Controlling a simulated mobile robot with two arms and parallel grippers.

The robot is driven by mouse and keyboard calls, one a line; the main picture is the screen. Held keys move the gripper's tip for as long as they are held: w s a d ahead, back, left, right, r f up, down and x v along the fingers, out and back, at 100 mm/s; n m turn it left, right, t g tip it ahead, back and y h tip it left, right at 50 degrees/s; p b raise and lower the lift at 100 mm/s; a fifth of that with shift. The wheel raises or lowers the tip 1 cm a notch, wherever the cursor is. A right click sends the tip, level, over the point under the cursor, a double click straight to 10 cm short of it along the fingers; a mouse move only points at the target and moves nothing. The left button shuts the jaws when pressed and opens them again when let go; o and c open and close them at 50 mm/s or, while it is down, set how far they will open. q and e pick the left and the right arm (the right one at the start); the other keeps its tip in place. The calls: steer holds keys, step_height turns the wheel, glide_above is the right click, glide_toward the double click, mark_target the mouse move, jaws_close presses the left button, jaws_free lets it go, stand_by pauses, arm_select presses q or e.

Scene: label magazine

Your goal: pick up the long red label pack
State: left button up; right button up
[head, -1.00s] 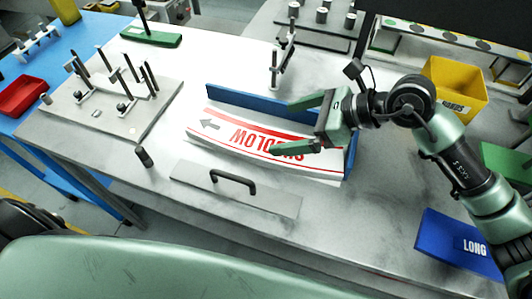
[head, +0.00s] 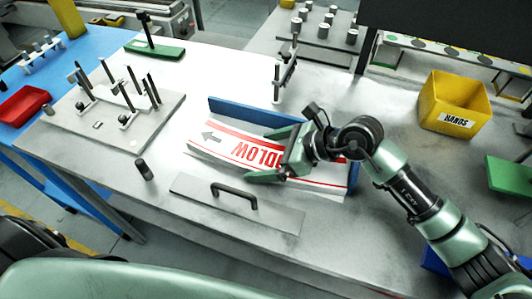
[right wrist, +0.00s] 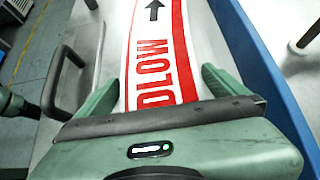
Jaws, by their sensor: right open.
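The long red label pack (head: 213,138) is a curved white stack with red stripes, red lettering and a black arrow. It lies on the grey table against a blue L-shaped fence (head: 250,112). My right gripper (head: 258,156) is open over the pack's middle, with one finger toward each long side. The right wrist view shows the pack (right wrist: 150,45) running between the spread fingers (right wrist: 157,82). The gripper hides part of the lettering, and I cannot tell whether the fingers touch the pack. My left gripper is out of view.
A plate with a black handle (head: 233,193) lies just in front of the pack. A pegged fixture (head: 150,125) stands at left, and a slim post (head: 277,85) stands behind the fence. A yellow bin (head: 450,105) is at right. A blue bin at lower right is mostly hidden by my arm.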

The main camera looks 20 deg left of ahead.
steer(key=c, duration=1.5)
steer(key=shift+r, duration=0.1)
steer(key=c, duration=0.4)
